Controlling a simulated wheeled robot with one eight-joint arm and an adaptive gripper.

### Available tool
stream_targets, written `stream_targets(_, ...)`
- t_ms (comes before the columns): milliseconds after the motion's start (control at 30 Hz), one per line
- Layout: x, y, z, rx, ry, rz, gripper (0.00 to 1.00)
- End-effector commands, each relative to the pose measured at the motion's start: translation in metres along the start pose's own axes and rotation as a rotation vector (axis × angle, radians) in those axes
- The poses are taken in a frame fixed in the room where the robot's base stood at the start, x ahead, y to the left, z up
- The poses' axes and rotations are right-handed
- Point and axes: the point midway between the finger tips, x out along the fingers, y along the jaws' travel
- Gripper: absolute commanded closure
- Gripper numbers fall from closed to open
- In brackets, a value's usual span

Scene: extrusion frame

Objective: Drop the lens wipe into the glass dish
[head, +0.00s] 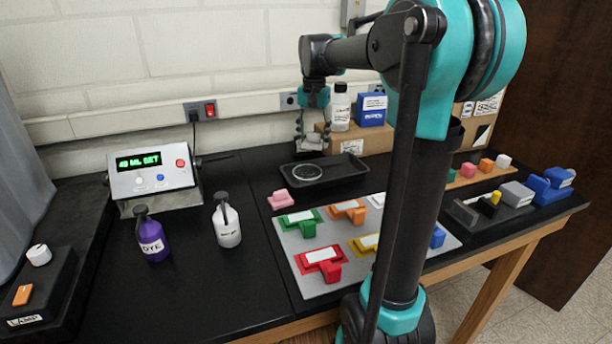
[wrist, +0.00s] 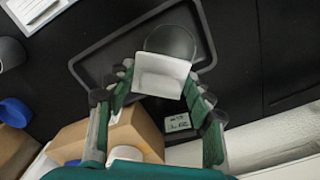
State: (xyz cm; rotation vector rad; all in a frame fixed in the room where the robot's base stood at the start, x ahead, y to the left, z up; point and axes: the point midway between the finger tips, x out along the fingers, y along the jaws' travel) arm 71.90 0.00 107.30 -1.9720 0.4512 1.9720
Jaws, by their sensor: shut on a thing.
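In the wrist view my gripper (wrist: 157,92) is shut on the lens wipe (wrist: 160,75), a white, flat-faced piece held between the fingertips. The glass dish (head: 307,173) is a clear round dish lying in the tray. In the wrist view the dish (wrist: 172,40) shows just beyond the wipe, which hides part of its near edge. The wipe appears apart from the dish, but its exact height cannot be told.
A white bottle (head: 340,107), a blue box (head: 371,109) and a cardboard box (head: 372,138) stand right of the gripper. A pink block (head: 280,199) lies in front of the tray. A grey board (head: 320,288) with coloured blocks is nearer. Purple and white bottles stand left.

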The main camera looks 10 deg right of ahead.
Motion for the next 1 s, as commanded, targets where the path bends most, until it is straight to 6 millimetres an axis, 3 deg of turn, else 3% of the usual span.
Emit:
stream_targets(300, 0.032, 0.0, 0.0, 0.0, 0.0, 0.0, 0.75)
stream_targets(733, 0.039, 0.0, 0.0, 0.0, 0.0, 0.0, 0.75)
stream_targets(767, 0.039, 0.0, 0.0, 0.0, 0.0, 0.0, 0.44)
stream_targets(933, 0.039, 0.0, 0.0, 0.0, 0.0, 0.0, 0.24)
stream_targets(1000, 0.039, 0.0, 0.0, 0.0, 0.0, 0.0, 0.24)
